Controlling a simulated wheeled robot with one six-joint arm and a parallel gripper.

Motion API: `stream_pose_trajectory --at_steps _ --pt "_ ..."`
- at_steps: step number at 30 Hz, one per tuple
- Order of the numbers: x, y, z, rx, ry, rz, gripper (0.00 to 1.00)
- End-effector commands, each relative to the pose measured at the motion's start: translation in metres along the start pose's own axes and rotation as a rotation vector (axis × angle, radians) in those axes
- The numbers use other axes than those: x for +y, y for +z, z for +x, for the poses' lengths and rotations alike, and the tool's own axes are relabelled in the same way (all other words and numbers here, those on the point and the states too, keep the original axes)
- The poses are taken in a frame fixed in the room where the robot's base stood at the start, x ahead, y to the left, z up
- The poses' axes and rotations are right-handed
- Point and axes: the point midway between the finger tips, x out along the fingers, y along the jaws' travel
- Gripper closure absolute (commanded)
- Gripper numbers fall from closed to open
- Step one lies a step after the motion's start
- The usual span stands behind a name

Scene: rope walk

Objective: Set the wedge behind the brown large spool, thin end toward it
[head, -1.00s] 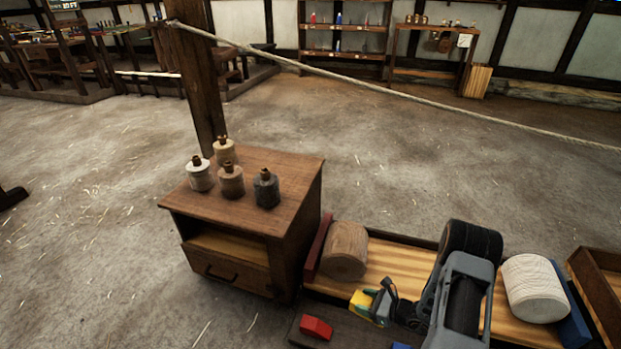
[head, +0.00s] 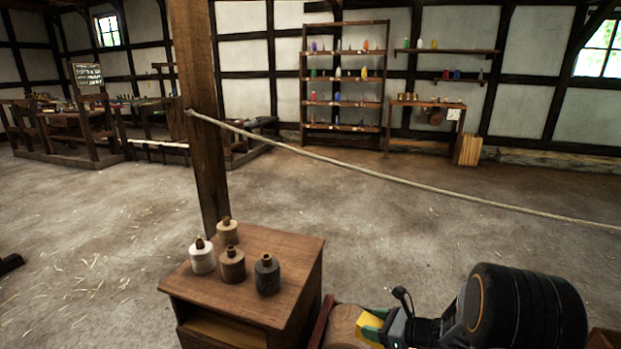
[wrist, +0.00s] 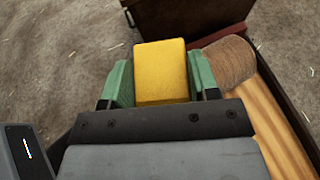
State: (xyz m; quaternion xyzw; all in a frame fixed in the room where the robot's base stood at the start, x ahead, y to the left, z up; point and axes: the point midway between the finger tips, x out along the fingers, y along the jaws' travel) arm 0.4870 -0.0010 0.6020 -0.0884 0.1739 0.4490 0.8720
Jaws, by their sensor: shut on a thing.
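My gripper (wrist: 160,82) is shut on the yellow wedge (wrist: 160,70), with a green pad on each side of it. The wedge shows its broad flat face in the wrist view; which end is thin I cannot tell. In the head view the wedge (head: 369,331) is partly hidden by the gripper. The brown large spool (wrist: 229,62) lies just right of the wedge in the wrist view, seemingly apart from it. In the head view only the top of the spool (head: 344,322) shows at the bottom edge, left of my gripper.
A dark red board (head: 320,323) stands between the spool and a wooden cabinet (head: 270,247). Several small bottle-shaped spools (head: 232,264) stand on the cabinet. A light wooden surface (wrist: 277,125) runs beside the spool. A rope (head: 350,167) stretches from a post (head: 203,130) across the room.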

Motion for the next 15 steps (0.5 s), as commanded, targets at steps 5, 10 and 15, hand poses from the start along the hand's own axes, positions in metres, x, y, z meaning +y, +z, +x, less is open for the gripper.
stream_pose_trajectory --at_steps 5,10,15 --pt "0.0 0.057 -0.024 -0.001 0.0 0.0 0.73" --pt "-0.001 0.098 -0.04 -0.001 0.0 0.0 0.73" --pt "0.0 0.138 -0.057 -0.001 0.0 -0.001 0.73"
